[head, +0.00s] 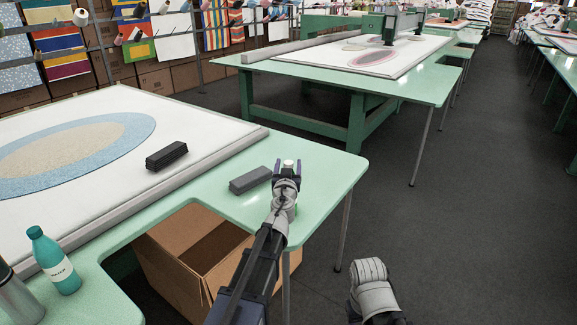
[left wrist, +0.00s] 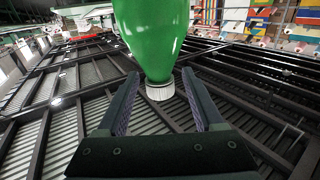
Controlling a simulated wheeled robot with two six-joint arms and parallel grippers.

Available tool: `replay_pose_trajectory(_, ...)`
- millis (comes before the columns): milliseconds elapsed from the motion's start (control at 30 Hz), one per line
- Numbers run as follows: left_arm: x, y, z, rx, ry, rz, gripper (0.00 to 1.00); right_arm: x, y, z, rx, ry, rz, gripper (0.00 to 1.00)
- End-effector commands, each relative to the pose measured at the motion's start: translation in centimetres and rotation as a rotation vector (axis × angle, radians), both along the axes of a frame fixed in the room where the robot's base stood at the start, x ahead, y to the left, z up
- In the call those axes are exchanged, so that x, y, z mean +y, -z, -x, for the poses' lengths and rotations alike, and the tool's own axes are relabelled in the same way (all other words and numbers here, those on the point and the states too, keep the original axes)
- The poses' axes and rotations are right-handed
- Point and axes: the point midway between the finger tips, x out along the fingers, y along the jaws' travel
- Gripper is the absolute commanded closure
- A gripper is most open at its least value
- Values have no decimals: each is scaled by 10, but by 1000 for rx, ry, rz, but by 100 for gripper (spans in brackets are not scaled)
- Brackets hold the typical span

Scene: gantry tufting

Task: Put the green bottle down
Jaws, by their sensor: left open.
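The green bottle (left wrist: 153,35) fills the upper middle of the left wrist view, its white cap (left wrist: 160,91) between my left fingers. That view looks up at the roof, so the bottle appears cap-down there. In the head view only its pale cap (head: 288,163) shows above my left gripper (head: 287,174), over the green table's right end; the rest is hidden. The left fingers are open, with gaps on both sides of the cap. Whether the bottle's base touches the table is hidden. My right arm shows at the bottom of the head view, but its gripper is out of sight.
A grey block (head: 250,180) lies just left of the gripper on the green table (head: 335,176). A black stack (head: 166,156) rests on the white cloth. A teal bottle (head: 53,261) stands at lower left. An open cardboard box (head: 172,263) sits below the table edge.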

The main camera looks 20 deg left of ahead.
Motion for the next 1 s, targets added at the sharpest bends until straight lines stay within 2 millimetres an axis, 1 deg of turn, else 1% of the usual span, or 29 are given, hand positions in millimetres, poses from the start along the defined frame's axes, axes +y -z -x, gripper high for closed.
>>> replay_pose_trajectory(233, 0, -5, 0, 0, 0, 0, 31, 0, -5, 0, 0, 0, 0, 50)
replay_pose_trajectory(367, -3, -3, 15, 0, 0, 0, 31, 0, -3, 0, 0, 0, 0, 50)
replay_pose_trajectory(567, -9, -3, 50, 0, 0, 0, 31, 0, -3, 0, 0, 0, 0, 50)
replay_pose_trajectory(800, -20, -3, 100, 0, 1, 0, 31, 0, -3, 0, 0, 0, 0, 50)
replay_pose_trajectory(900, -22, -3, 112, 0, 0, 0, 31, 0, -3, 0, 0, 0, 0, 50)
replay_pose_trajectory(1000, -23, -3, 118, 0, 0, 0, 31, 0, -3, 0, 0, 0, 0, 50)
